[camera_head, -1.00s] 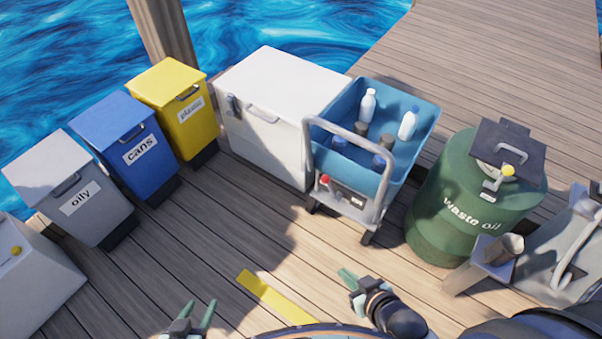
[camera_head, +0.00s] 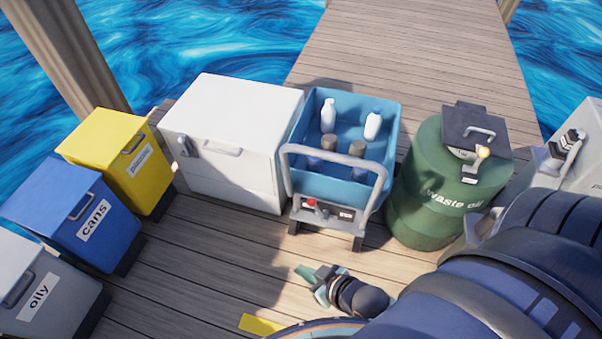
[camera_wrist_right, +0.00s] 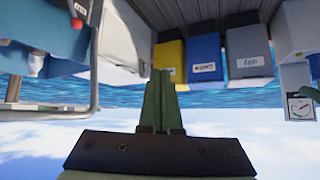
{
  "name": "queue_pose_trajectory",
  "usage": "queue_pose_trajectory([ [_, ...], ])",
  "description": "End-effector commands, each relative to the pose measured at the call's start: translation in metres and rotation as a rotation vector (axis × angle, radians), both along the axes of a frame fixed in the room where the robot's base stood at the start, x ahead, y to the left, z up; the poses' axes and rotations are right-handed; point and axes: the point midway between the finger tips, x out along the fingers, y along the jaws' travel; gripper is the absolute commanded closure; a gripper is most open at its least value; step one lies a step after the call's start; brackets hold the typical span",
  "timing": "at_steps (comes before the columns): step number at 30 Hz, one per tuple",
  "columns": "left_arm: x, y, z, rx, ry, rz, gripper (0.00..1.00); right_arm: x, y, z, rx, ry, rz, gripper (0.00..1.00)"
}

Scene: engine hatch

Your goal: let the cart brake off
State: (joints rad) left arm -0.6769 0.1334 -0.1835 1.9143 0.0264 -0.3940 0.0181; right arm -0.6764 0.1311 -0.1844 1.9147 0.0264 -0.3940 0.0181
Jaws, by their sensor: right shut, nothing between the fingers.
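The cart is a blue tub (camera_head: 345,188) with a grey push handle (camera_head: 335,156), standing in the middle of the head view. A red knob (camera_head: 311,203) sits on the grey panel (camera_head: 333,212) low on its handle side; I take it for the brake control. The knob also shows at the upper left of the inverted right wrist view (camera_wrist_right: 77,23). My right gripper (camera_head: 308,272) is shut and empty, in front of and below the panel, apart from the cart. Its green fingers (camera_wrist_right: 160,85) are together in the wrist view. My left gripper is out of view.
Several bottles stand in the tub. A white chest (camera_head: 235,100) is close on the cart's left, a green waste oil drum (camera_head: 430,205) on its right. Yellow, blue and grey bins (camera_head: 118,160) line the left. The deck in front of the cart is open.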

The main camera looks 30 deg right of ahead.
Motion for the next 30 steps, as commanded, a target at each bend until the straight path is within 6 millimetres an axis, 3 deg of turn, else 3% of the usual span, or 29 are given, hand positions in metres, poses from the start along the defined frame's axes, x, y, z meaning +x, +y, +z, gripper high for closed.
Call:
queue_pose_trajectory([
  [8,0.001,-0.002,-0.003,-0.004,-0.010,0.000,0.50,-0.001,-0.003,-0.008,-0.019,0.001,0.007,1.00],
  [14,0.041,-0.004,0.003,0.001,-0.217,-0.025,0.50,0.021,-0.024,-0.058,-0.213,-0.071,0.096,1.00],
  [18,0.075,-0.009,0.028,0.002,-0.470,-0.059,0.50,0.048,-0.048,-0.104,-0.455,-0.157,0.204,1.00],
  [22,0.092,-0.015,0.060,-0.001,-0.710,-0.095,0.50,0.075,-0.070,-0.139,-0.690,-0.233,0.306,1.00],
  [26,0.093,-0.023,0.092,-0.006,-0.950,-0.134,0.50,0.101,-0.089,-0.170,-0.927,-0.302,0.405,1.00],
  [30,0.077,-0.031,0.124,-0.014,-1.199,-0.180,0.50,0.128,-0.107,-0.199,-1.180,-0.367,0.509,1.00],
])
